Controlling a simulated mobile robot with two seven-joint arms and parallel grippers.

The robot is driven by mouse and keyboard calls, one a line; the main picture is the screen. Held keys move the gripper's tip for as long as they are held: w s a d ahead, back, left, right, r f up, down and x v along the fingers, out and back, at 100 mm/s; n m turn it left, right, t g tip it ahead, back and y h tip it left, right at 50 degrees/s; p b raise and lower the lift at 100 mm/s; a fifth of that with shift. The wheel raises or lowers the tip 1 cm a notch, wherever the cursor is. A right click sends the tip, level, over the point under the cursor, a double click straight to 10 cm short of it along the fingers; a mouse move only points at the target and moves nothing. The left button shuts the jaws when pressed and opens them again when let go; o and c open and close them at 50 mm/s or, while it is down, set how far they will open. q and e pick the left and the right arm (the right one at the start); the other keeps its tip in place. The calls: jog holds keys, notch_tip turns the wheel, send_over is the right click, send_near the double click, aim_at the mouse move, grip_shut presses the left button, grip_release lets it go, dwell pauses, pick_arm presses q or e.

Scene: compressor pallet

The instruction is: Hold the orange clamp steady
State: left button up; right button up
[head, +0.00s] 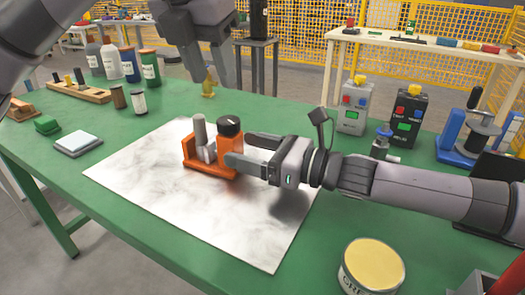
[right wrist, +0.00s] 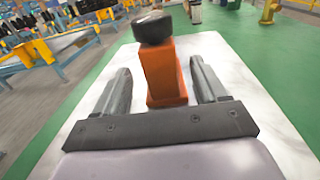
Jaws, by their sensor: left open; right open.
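The orange clamp (head: 200,169) stands upright on a white marbled sheet (head: 140,185). It has an orange base, a grey upright cylinder and an orange block topped by a black knob. My right gripper (head: 241,150) is open, its fingers reaching in from the right at the block. In the right wrist view the orange block (right wrist: 163,75) stands between the two open fingers (right wrist: 160,80), with visible gaps on both sides near the finger bases. My left gripper (head: 208,84) is open and empty, raised above the table behind the clamp.
The green table (head: 285,110) holds several bottles (head: 128,64) and a wooden rack (head: 80,92) at the back left. A grey box (head: 353,105) and a black box (head: 405,118) stand at the back right. A yellow-topped can (head: 372,264) stands at the front right.

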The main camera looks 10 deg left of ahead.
aim_at(239, 148)
jog(key=shift+x, duration=2.1)
